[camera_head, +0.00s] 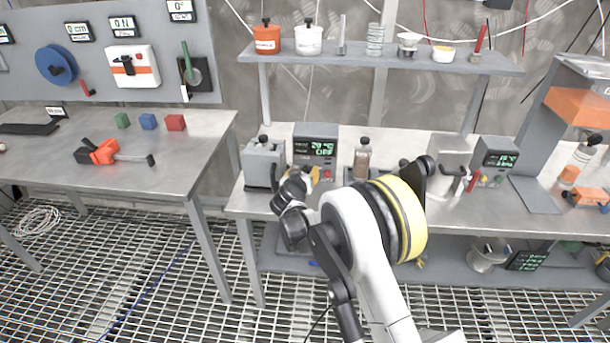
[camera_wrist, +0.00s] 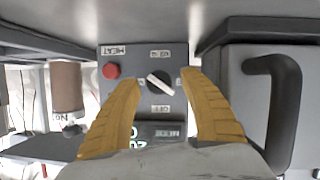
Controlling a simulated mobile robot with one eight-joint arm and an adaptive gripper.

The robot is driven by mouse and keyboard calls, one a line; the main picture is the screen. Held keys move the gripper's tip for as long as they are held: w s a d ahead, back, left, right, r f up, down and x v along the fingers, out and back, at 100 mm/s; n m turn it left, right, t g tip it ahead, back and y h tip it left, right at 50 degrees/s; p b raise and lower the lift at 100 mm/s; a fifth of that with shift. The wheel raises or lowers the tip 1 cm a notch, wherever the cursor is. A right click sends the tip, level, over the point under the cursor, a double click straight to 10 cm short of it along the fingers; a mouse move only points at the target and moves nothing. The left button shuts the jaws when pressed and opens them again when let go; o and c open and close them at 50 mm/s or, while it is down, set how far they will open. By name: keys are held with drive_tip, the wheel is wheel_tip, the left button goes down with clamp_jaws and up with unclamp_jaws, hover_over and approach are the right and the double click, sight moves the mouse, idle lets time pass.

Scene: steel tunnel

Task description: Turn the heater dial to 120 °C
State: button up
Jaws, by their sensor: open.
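The heater is a dark grey box (camera_head: 316,134) on the right bench; its green display appears to read 20 °C and OFF. In the wrist view, upside down, its panel (camera_wrist: 138,58) carries a round dark dial with a pale pointer (camera_wrist: 160,84). In the head view my wrist hides the dial.
A shelf (camera_head: 380,60) with jars runs above. A second device with a display (camera_head: 495,157) stands further right.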

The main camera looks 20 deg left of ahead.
drive_tip(key=shift+w+f, duration=0.1)
drive_tip(key=shift+w, duration=0.2)
clamp_jaws()
drive_tip(key=m+y+b, duration=0.1)
drive_tip(key=m+y, duration=0.1)
drive_tip(key=m, duration=0.1)
drive_tip(key=shift+d+f+g, duration=0.1)
drive_tip(key=shift+d+g, duration=0.05)
drive_tip(key=shift+g, duration=0.15)
drive_tip(key=m+y+b, duration=0.2)
drive_tip(key=m+y, duration=0.1)
drive_tip(key=m, duration=0.1)
drive_tip(key=shift+b, duration=0.3)
idle(0.5)
